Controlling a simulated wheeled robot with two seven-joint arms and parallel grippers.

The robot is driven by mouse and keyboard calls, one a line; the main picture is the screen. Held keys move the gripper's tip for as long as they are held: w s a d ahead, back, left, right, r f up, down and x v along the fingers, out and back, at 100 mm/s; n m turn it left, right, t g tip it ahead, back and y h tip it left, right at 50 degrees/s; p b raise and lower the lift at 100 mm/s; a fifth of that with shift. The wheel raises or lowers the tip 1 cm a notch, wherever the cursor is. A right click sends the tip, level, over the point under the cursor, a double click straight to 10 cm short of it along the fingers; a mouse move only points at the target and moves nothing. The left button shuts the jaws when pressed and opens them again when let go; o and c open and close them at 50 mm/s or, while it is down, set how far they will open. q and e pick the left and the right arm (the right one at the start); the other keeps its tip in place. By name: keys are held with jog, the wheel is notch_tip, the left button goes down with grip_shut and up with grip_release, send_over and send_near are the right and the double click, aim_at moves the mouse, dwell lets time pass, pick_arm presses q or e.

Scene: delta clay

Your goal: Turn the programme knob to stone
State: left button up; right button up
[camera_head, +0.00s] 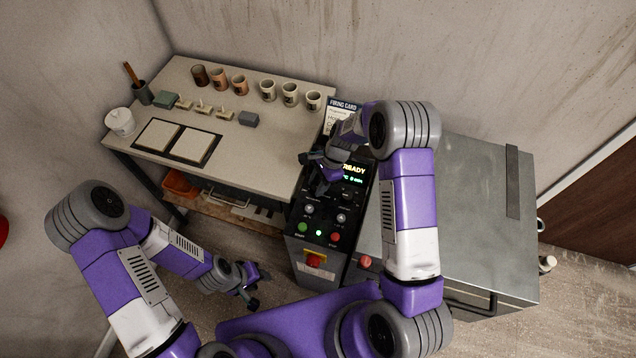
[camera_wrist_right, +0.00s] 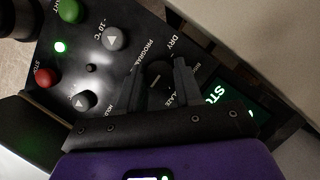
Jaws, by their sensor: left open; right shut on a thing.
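The control panel (camera_head: 296,240) stands between the workbench and the grey metal cabinet. In the right wrist view the dark round programme knob (camera_wrist_right: 160,88) sits between the two fingers of my right gripper (camera_wrist_right: 168,76), which is shut on it. Labels around it include "DRY" and part of "GLAZE"; its exact pointer direction is hard to read. A green display (camera_wrist_right: 228,103) beside it shows letters starting "STO". In the head view my right gripper (camera_head: 322,186) is over the panel and hides the knob. My left gripper (camera_head: 259,289) is open and empty, low in front of the bench.
The panel also has a green button (camera_head: 302,227), a red button (camera_head: 335,237), smaller knobs and a red switch (camera_head: 314,260) on yellow. The workbench (camera_head: 270,155) holds cups and tiles. The cabinet (camera_head: 470,200) stands right of the panel. A firing card (camera_head: 342,112) stands behind.

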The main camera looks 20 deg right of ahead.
jog(key=o, duration=1)
jog(key=shift+p+v, duration=0.5)
jog(key=shift+v, duration=3.3)
